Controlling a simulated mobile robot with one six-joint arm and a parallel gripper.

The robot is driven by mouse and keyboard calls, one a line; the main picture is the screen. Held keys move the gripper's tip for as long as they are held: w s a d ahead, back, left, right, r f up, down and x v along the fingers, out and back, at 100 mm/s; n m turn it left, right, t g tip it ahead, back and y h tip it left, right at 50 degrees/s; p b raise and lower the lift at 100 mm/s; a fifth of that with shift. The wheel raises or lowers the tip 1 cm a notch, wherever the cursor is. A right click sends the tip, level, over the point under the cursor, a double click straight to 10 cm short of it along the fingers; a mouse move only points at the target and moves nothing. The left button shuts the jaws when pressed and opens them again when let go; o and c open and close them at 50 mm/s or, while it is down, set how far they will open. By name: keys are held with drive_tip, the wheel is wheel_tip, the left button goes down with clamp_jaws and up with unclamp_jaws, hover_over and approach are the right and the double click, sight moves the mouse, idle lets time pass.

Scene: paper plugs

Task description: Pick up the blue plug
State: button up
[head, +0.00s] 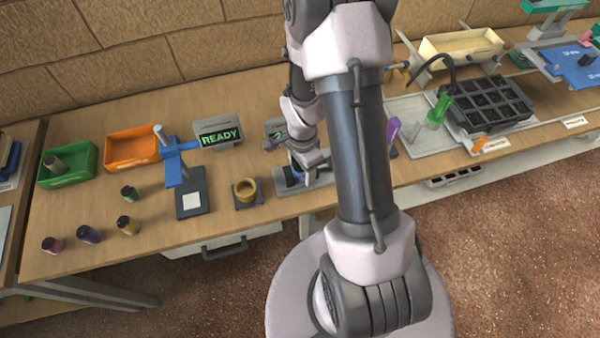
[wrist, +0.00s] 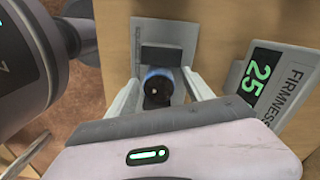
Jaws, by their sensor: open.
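The blue plug (wrist: 157,88) shows in the wrist view as a dark cylinder with a blue rim. It sits in the grey firmness tester (wrist: 200,42), in front of a dark block. My gripper (wrist: 163,98) is open, with one pale finger on each side of the plug. I cannot tell whether the fingers touch it. In the head view a bit of blue (head: 296,177) shows at the tester, mostly hidden by my arm.
The firmness display (wrist: 262,75) reads 25, right of the fingers. Several other plugs stand at left, including a purple one (head: 89,234). A green bin (head: 84,171), an orange bin (head: 117,153) and a brass-coloured cup (head: 246,190) stand on the table.

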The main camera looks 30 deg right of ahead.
drive_tip(key=shift+r, duration=0.15)
clamp_jaws()
